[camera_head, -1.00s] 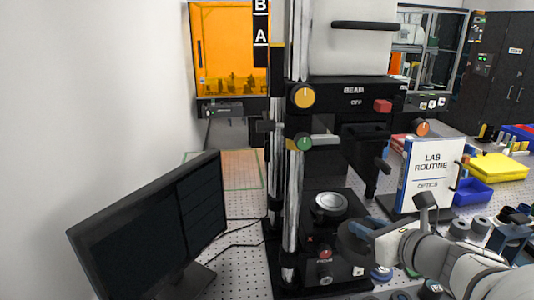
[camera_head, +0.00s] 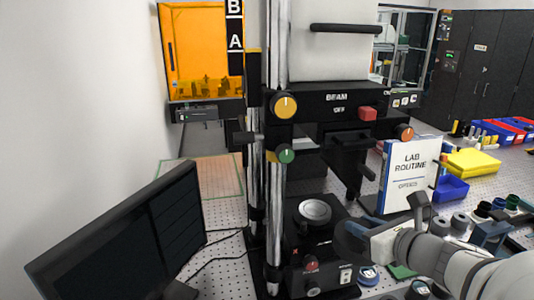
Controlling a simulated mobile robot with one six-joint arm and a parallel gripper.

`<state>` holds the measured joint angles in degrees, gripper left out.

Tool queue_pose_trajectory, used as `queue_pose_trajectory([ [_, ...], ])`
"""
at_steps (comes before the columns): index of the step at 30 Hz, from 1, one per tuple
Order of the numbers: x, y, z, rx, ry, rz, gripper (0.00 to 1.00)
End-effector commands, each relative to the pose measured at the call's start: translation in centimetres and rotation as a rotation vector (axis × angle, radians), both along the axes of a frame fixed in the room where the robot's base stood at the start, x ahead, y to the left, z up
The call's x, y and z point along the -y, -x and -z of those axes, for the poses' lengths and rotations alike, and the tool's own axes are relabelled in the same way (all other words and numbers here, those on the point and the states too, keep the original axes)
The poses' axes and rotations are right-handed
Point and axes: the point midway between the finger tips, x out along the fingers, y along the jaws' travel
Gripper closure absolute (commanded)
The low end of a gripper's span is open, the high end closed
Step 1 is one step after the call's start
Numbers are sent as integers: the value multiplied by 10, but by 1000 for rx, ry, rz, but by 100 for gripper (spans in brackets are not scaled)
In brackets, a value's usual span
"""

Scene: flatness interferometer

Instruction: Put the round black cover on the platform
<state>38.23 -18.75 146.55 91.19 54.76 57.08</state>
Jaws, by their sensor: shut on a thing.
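The platform (camera_head: 314,210) is a round silver disc on the black base of the interferometer, at the lower middle. Its top looks bare. My gripper (camera_head: 362,232) comes in from the right, just right of the platform and apart from it. It is shut on the round black cover (camera_head: 349,243), a dark disc beside the base's right edge. My fingers hide part of the cover, and its exact height above the table is hard to tell.
Chrome columns (camera_head: 275,190) with knobs rise left of the platform. The black beam housing (camera_head: 330,105) hangs above it. A lab routine binder (camera_head: 411,172) stands behind my arm. A monitor (camera_head: 125,240) is at left. Several small round parts (camera_head: 462,222) lie at right.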

Motion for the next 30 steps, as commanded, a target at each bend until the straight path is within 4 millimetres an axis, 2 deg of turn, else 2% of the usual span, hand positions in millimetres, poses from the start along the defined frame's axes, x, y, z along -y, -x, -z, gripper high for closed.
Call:
queue_pose_trajectory([
  [2, -8, -12, -5, -7, -3, -9, 100],
  [8, -24, -52, 3, -3, 1, -10, 100],
  [18, -57, -132, 2, -4, 0, -7, 100],
  [24, -65, -155, 0, -3, 0, -4, 100],
  [27, -66, -157, 4, -3, 0, -4, 100],
  [30, -66, -157, 17, -3, 0, -3, 100],
])
